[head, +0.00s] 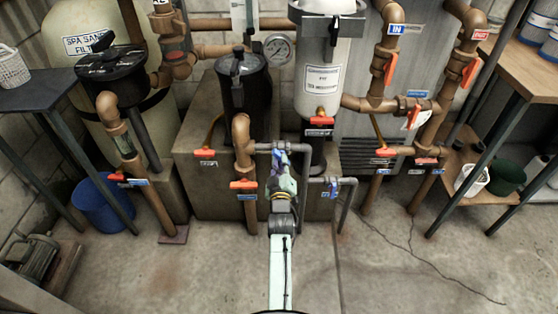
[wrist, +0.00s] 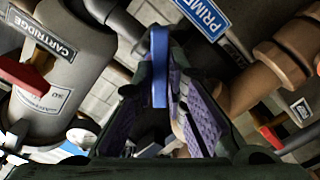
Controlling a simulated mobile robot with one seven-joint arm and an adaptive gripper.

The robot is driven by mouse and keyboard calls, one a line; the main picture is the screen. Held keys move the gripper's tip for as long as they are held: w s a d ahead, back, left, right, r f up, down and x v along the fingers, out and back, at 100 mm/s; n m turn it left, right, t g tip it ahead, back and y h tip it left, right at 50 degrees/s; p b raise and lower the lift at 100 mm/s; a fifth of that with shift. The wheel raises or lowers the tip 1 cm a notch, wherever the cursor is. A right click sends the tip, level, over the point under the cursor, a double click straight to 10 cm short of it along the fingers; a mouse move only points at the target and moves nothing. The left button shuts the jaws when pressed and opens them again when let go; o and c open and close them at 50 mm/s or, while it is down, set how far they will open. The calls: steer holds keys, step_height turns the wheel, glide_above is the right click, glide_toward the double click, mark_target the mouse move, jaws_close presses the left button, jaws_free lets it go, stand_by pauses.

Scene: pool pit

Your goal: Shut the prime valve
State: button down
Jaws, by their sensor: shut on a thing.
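The blue lever of the prime valve (wrist: 160,62) stands upright between the fingertips of my gripper (wrist: 165,92) in the wrist view. A blue and white PRIME label (wrist: 203,14) is just behind it. My gripper is shut on the lever, with purple ridged pads on both sides. In the head view my gripper (head: 282,163) reaches up to the thin grey pipe (head: 266,146) at the middle. The valve body is mostly hidden by my fingers.
A second blue-handled valve (head: 335,188) is close on the right. Orange-handled valves flank it, including one at lower left (head: 243,185) and one above (head: 321,121). The front floor is clear.

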steer(key=m, duration=0.8)
steer(key=shift+m, duration=0.3)
steer(key=c, duration=1.5)
jaws_free()
steer(key=shift+s+p, duration=1)
steer(key=shift+s, duration=2.5)
